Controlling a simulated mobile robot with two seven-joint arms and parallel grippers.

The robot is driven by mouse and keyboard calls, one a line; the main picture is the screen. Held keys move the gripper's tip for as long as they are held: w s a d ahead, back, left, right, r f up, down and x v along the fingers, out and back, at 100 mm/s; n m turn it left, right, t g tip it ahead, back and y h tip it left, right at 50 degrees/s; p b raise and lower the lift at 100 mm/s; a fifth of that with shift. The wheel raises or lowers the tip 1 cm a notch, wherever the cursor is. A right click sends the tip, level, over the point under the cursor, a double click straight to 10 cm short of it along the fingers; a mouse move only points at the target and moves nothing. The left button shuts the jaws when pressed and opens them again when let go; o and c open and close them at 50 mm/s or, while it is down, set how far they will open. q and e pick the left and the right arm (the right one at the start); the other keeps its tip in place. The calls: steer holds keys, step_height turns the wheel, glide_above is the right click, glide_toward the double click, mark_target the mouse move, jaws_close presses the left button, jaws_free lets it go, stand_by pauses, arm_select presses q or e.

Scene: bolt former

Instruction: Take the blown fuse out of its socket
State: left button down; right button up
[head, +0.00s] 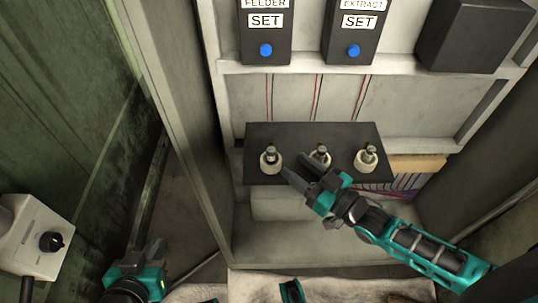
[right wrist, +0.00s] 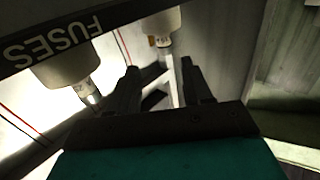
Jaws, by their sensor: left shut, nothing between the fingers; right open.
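Three fuses stand in round cream sockets on a dark panel (head: 345,138) in the head view: a left fuse (head: 270,153), a middle fuse (head: 320,150) and a right fuse (head: 367,152). I cannot tell for sure which is blown. My right gripper (head: 298,164) is open, its fingertips between the left and middle fuses and pointing at the left one. In the right wrist view, one fuse (right wrist: 162,41) with a brownish patch lies ahead between the fingers' directions; another fuse (right wrist: 86,90) is beside the left finger. My left gripper (head: 150,252) is shut and empty, low at the left.
Two switch boxes with blue buttons (head: 265,50) (head: 353,51) are above the panel. A dark box (head: 472,35) is at upper right. The cabinet's left side wall (head: 185,110) and shelf edges bound the space. A pale box with a black knob (head: 50,242) is at far left.

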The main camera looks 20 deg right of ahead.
mark_target(274, 152)
steer(key=x, duration=0.3)
steer(key=b+x, duration=0.1)
steer(key=x, duration=0.4)
steer(key=shift+a+r+b, duration=0.1)
steer(key=shift+a+b, duration=0.25)
steer(key=shift+a, duration=0.1)
steer(key=shift+c, duration=0.4)
jaws_close()
